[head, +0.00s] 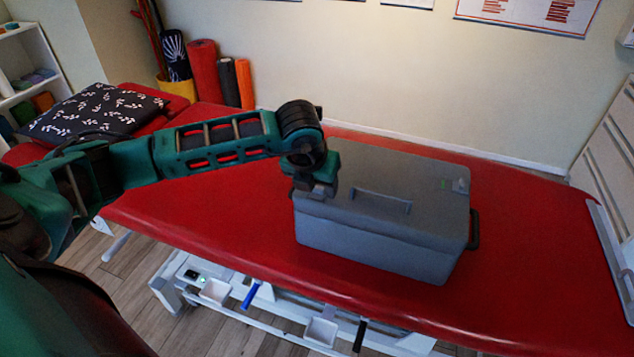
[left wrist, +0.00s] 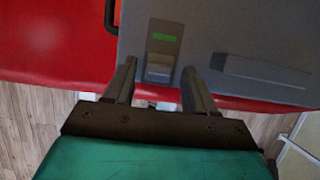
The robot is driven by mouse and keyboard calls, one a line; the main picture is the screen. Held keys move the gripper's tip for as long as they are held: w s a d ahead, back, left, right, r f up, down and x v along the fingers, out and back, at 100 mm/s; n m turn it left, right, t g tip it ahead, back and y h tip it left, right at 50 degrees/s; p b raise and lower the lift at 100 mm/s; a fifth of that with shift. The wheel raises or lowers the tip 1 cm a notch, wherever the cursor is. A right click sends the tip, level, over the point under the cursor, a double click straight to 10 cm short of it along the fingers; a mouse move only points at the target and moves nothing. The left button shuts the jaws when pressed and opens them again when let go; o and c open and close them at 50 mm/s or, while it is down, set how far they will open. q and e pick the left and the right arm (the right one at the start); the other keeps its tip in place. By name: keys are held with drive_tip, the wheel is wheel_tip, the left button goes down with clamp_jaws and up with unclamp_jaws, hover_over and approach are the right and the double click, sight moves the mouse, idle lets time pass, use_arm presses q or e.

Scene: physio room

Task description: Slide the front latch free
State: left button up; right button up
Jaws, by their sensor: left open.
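A grey lidded case (head: 385,240) stands shut on the red treatment table. In the left wrist view a latch (left wrist: 160,66) with a green mark (left wrist: 163,37) lies on the case near its edge. My left gripper (head: 316,190) is at the left end of the case in the head view and hides that part of the lid. In the left wrist view its open fingers (left wrist: 158,68) stand on either side of the latch's lower end; I cannot tell whether they touch it. Another latch (head: 460,186), beside a green mark, shows at the lid's right end. My right gripper is out of view.
The red treatment table (head: 230,235) has clear room left and right of the case. A dark handle (head: 474,230) sticks out from the case's right end. A patterned black cushion (head: 90,112) lies at the table's far left. Rolled mats (head: 203,72) stand behind by the wall.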

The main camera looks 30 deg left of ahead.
use_arm(q)
clamp_jaws()
idle(0.5)
